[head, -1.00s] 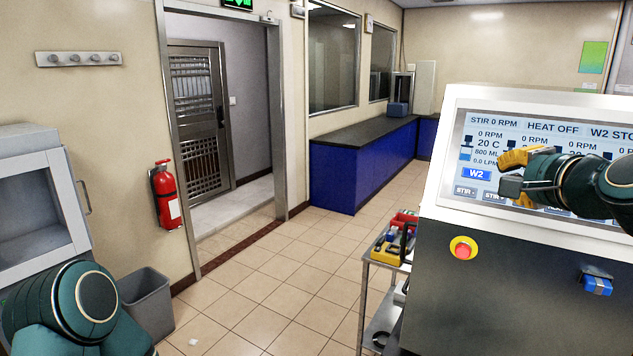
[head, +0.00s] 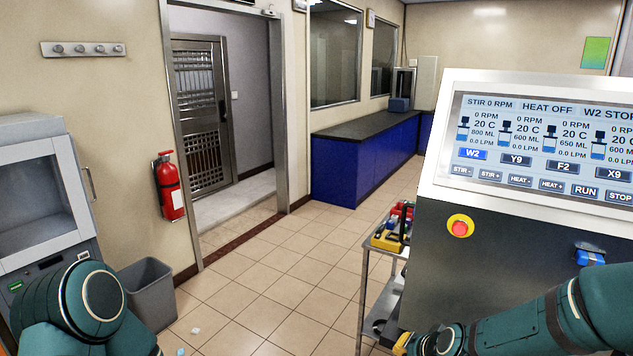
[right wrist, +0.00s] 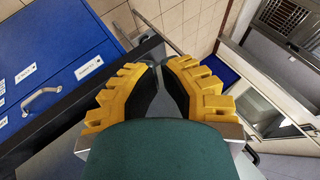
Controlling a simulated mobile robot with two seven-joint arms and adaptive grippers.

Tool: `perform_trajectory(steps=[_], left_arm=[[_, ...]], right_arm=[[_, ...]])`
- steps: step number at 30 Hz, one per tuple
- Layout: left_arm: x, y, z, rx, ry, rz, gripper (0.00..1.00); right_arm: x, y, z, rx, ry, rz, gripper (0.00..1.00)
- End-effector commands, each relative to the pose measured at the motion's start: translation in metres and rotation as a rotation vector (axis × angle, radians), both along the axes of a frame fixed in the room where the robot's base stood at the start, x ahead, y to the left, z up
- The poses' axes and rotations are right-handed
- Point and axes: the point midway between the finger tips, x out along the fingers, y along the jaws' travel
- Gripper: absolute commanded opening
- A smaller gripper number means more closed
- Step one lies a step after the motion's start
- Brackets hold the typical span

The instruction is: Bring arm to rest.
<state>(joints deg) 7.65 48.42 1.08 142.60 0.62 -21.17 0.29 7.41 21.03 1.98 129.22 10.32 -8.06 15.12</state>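My right arm comes in at the bottom right of the head view, low in front of the bioreactor console (head: 432,265). My right gripper (head: 400,343) shows only in part at the bottom edge there. In the right wrist view its two yellow fingers (right wrist: 160,66) have their tips close together with nothing held between them. My left arm's rounded green link shows at the bottom left of the head view; its gripper is out of view. The console's screen (head: 545,148) reads STIR 0 RPM and HEAT OFF, with the W2 button highlighted blue.
A metal cart (head: 366,290) with tools stands left of the console. A red emergency button (head: 460,228) sits on the console front. Blue drawers (right wrist: 55,60) show in the wrist view.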

Motion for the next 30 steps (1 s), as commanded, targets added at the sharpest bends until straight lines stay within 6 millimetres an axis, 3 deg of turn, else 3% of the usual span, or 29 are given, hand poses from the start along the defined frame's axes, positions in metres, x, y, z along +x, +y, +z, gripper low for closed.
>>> perform_trajectory(steps=[1,6,9,12,15,18,30], left_arm=[[0.0,0.0,-0.005,0.0,0.001,0.0,0.84],[-0.002,-0.001,-0.014,0.001,0.003,-0.003,0.84],[-0.002,-0.001,-0.018,0.001,0.005,-0.004,0.84],[-0.002,-0.001,-0.022,0.002,0.006,-0.005,0.84],[-0.003,-0.001,-0.023,0.001,0.007,-0.005,0.84],[-0.003,-0.001,-0.024,0.001,0.007,-0.005,0.84],[-0.003,-0.001,-0.024,0.001,0.007,-0.005,0.84]], right_arm=[[-0.016,0.012,-0.036,-0.018,0.052,0.053,0.0],[-0.076,0.048,-0.129,-0.075,0.185,0.248,0.0],[-0.115,0.066,-0.17,-0.092,0.249,0.357,0.0],[-0.148,0.079,-0.197,-0.098,0.294,0.446,0.0],[-0.17,0.087,-0.212,-0.1,0.321,0.505,0.0],[-0.18,0.091,-0.218,-0.1,0.332,0.532,0.0],[-0.181,0.091,-0.218,-0.101,0.332,0.536,0.0]])
